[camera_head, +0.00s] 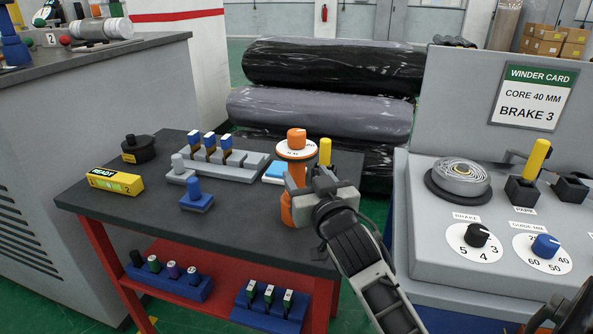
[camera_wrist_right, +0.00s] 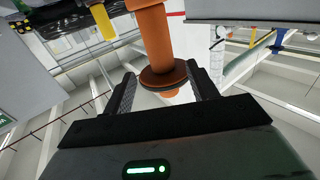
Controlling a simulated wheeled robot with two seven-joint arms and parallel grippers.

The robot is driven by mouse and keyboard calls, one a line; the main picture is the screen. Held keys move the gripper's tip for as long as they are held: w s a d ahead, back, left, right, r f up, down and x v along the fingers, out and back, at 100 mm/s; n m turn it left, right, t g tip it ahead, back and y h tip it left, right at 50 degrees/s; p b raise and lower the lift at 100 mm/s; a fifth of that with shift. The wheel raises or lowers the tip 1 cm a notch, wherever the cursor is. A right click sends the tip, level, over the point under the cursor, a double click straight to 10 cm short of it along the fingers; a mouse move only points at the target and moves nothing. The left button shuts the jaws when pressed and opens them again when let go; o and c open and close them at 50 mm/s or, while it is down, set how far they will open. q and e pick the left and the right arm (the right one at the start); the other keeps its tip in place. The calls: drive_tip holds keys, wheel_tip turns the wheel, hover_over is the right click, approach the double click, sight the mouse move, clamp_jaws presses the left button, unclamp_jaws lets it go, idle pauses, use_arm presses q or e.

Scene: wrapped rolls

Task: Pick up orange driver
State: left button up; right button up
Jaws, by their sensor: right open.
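The orange driver (camera_head: 296,152) stands upright near the right edge of the dark bench, with a white marked ring below its orange top. Its lower orange body is partly hidden behind my right gripper (camera_head: 308,184). In the right wrist view, the orange driver (camera_wrist_right: 152,38) reaches in between the two fingers of the right gripper (camera_wrist_right: 161,80). The fingers are apart, with a gap beside the orange shaft and its dark collar. I cannot tell whether either finger touches it.
The dark bench (camera_head: 130,215) also bears a yellow READY box (camera_head: 115,181), a grey rack (camera_head: 225,164) with blue-topped pieces, and a blue-handled block (camera_head: 196,196). A yellow post (camera_head: 325,150) stands close behind the gripper. The grey winder console (camera_head: 430,225) is right of my arm.

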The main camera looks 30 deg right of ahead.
sight(300, 164)
drive_tip(key=shift+p+x, duration=0.5)
drive_tip(key=shift+x, duration=2.85)
drive_tip(key=shift+a, duration=0.15)
drive_tip(key=c, duration=1)
drive_tip(key=shift+r, duration=0.15)
